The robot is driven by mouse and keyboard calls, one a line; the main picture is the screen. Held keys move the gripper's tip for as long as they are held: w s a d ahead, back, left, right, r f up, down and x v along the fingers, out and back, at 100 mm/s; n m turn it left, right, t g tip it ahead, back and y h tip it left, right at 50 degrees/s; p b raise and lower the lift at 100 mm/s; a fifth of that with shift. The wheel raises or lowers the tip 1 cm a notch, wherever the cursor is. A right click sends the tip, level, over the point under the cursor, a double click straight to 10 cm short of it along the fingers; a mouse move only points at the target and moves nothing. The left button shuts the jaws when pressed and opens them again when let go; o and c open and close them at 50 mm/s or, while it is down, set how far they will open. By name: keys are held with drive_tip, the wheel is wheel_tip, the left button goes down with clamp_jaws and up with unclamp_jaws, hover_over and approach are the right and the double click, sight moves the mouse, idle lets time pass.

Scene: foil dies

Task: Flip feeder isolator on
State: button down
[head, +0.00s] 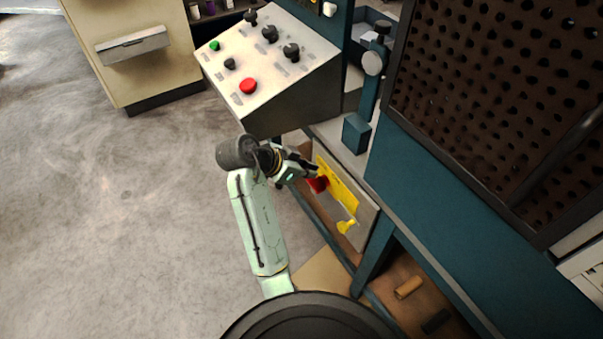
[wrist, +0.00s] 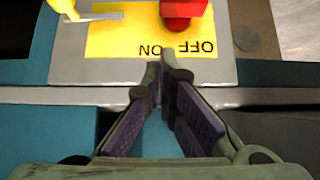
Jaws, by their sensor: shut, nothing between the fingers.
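The feeder isolator is a grey box with a yellow label plate (head: 340,189) on the blue machine frame. Its red handle (head: 318,184) shows at the upper end of the plate in the head view, beside my gripper (head: 313,171). In the wrist view the label (wrist: 130,45) reads ON and OFF upside down, and the red handle (wrist: 184,12) is cut off by the top edge, over the OFF side. My gripper (wrist: 165,58) is shut and empty, its tips at the label's edge nearest me, apart from the handle in that view. Whether it touches the box is unclear.
A yellow piece (head: 347,226) sits at the plate's lower end. A sloped control panel (head: 265,60) with black knobs and red and green buttons stands above left of my gripper. A perforated dark guard (head: 490,90) is at right. Open floor (head: 120,220) lies at left.

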sight(319, 191)
drive_tip(key=p+x, duration=0.1)
drive_tip(key=x, duration=0.4)
drive_tip(key=shift+d+f+p, duration=0.1)
drive_tip(key=shift+p, duration=0.25)
wheel_tip(319, 191, down, 2)
drive_tip(key=shift+f, duration=0.15)
drive_tip(key=shift+f+p, duration=0.35)
drive_tip(key=shift+f, duration=0.3)
drive_tip(key=shift+w+f, duration=0.1)
